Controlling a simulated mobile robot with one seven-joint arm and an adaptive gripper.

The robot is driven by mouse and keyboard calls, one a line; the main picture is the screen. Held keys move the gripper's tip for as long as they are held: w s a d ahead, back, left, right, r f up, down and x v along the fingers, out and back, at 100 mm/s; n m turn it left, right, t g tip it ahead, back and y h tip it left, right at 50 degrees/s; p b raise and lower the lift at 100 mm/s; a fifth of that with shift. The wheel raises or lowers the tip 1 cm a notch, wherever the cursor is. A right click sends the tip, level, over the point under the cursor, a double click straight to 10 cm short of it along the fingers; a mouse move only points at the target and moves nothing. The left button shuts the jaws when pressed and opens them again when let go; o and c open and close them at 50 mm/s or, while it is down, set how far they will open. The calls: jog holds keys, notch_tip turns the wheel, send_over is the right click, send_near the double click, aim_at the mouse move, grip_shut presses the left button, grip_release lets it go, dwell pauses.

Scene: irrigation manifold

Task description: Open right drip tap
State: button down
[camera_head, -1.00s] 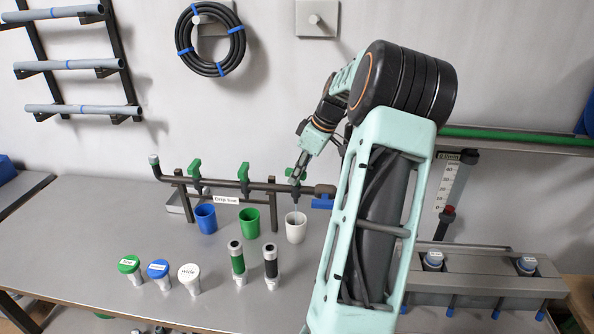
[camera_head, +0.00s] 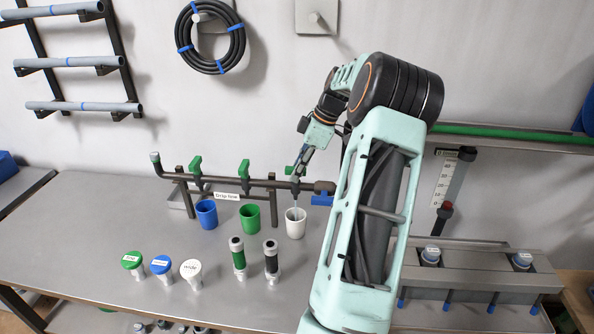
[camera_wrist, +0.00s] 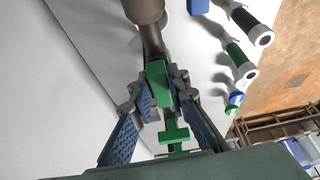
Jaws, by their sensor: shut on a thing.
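The drip manifold pipe (camera_head: 225,181) carries three taps with green handles. The left tap (camera_head: 195,166) and middle tap (camera_head: 244,169) have upright handles. The right drip tap (camera_head: 289,170) is mostly hidden by my gripper (camera_head: 298,174); a little green sticks out to the left. In the wrist view the green handle (camera_wrist: 158,82) lies between the blue finger pads of my gripper (camera_wrist: 163,92), which is shut on it. A pale thin line runs below the right tap into the white cup (camera_head: 295,226). Another green handle (camera_wrist: 174,134) shows behind.
A blue cup (camera_head: 206,216) and a green cup (camera_head: 250,218) stand under the other taps. A blue part (camera_head: 322,200) sits at the pipe's right end. The left of the bench is clear.

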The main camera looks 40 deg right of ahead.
jog(key=c, duration=1.8)
grip_release()
jog(key=shift+c, duration=0.2)
jog(key=v, duration=1.2)
jog(key=shift+w+a+r, duration=0.1)
